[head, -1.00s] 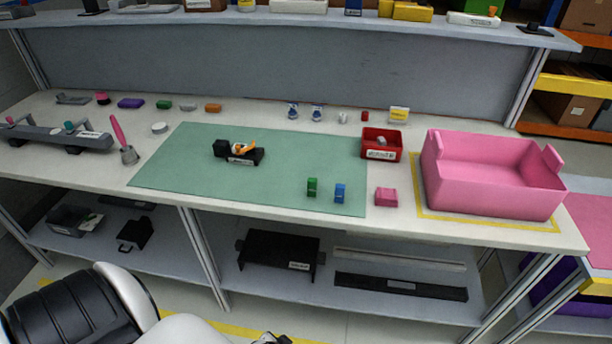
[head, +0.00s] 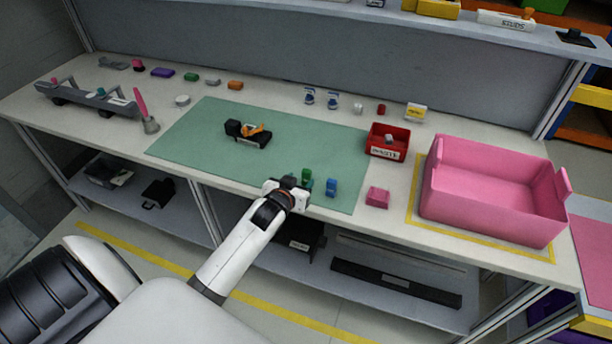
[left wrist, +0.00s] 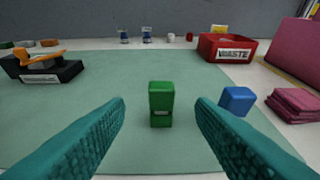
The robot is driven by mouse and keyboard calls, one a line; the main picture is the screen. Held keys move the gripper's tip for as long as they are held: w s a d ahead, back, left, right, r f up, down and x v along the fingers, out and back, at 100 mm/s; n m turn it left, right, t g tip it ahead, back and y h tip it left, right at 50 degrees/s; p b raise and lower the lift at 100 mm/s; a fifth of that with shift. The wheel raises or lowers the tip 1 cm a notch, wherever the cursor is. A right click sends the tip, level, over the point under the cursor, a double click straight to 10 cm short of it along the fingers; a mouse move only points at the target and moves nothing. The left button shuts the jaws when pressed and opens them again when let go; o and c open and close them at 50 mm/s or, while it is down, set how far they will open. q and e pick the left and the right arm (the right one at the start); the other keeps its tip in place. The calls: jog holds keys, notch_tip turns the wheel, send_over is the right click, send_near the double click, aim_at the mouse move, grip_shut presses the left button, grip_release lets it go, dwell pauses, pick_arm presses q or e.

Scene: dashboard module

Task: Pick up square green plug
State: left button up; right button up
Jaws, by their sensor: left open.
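The square green plug (head: 306,175) stands upright near the front edge of the green mat (head: 200,140). In the left wrist view the green plug (left wrist: 160,104) sits centred ahead of the two teal fingers. My left gripper (head: 296,188) is open and low over the mat's front edge, with the plug just beyond its fingertips and nothing between them. It also shows in the left wrist view (left wrist: 160,115). In the head view the gripper partly hides the plug's lower part. My right gripper is not in view.
A blue plug (head: 331,186) stands close to the right of the green one. A black fixture with an orange part (head: 248,133) sits farther back. The mat's left part is clear.

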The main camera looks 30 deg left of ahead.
aim_at(306, 176)
pick_arm(q)
jog(key=shift+p+x, duration=0.5)
jog(key=shift+x, duration=2.75)
jog(key=shift+d, duration=0.1)
jog(key=c, duration=1.1)
